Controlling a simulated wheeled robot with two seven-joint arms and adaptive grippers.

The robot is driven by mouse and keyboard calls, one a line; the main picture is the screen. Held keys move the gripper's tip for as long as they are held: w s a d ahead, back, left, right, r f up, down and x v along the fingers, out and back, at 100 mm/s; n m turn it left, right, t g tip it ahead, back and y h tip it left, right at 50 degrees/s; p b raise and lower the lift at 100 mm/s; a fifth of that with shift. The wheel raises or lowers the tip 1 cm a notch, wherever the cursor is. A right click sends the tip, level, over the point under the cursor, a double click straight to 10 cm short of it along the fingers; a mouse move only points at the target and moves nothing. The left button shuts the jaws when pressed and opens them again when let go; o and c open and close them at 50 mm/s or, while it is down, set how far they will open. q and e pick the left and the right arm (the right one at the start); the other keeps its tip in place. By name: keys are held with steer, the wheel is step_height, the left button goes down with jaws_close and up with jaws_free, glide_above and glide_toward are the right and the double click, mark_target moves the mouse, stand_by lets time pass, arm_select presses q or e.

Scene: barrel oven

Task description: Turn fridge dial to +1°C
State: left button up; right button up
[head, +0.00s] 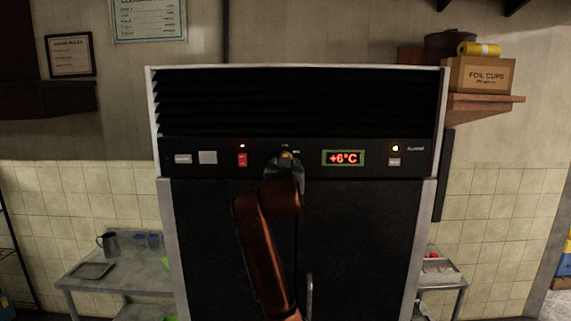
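The fridge (345,220) is a tall dark unit with a pale frame facing me. Its control strip (222,158) runs below black louvres. A green-framed display (343,158) reads +6°C in red. One gripper (286,157), which I take as my right because its arm leans in from slightly right of centre at the bottom, is up against the strip left of the display. It covers the spot where the dial seems to be, so the dial is mostly hidden. I cannot tell whether its fingers are shut on the dial. My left gripper is not in view.
A red switch (242,160) and a grey plate (208,157) are left of the gripper. A vertical handle (309,296) is low on the door. A metal table (125,279) with a jug stands left. A shelf (487,106) with a foil cups box is at right.

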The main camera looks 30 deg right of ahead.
steer(key=shift+o, duration=1.2)
steer(key=shift+r, duration=0.1)
steer(key=shift+r, duration=0.1)
steer(key=v, duration=1.2)
